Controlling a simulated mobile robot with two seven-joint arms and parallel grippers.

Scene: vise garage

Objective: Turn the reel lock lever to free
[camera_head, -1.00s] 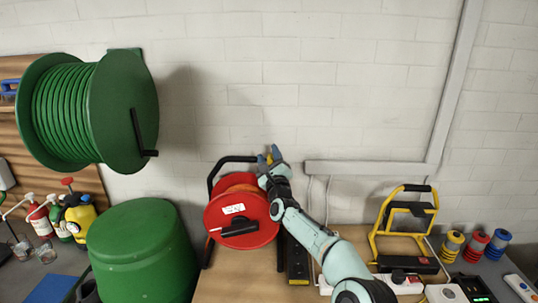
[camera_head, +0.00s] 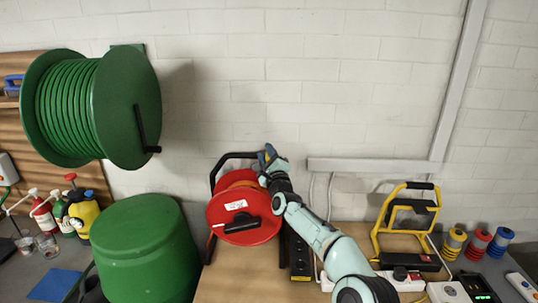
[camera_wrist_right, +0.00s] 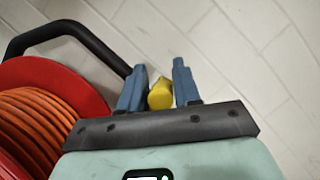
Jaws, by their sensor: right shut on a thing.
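The cable reel is a red drum (camera_head: 243,215) with orange cable and a black carrying frame, standing on the wooden bench. A white label and a black crank are on its front. My right gripper (camera_head: 267,155) is at the upper right of the reel. In the right wrist view, a yellow lever end (camera_wrist_right: 160,95), apparently the reel lock lever, lies between the blue fingers of my right gripper (camera_wrist_right: 158,73). The gripper is shut on it. The lever's base is hidden by my gripper. My left gripper is out of view.
A green wall hose reel (camera_head: 100,105) and a green bin (camera_head: 145,250) are at left. At right are a yellow work light frame (camera_head: 378,232), power strips and several coloured spools. The black reel frame (camera_wrist_right: 72,32) passes close to my fingers. The white wall is behind.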

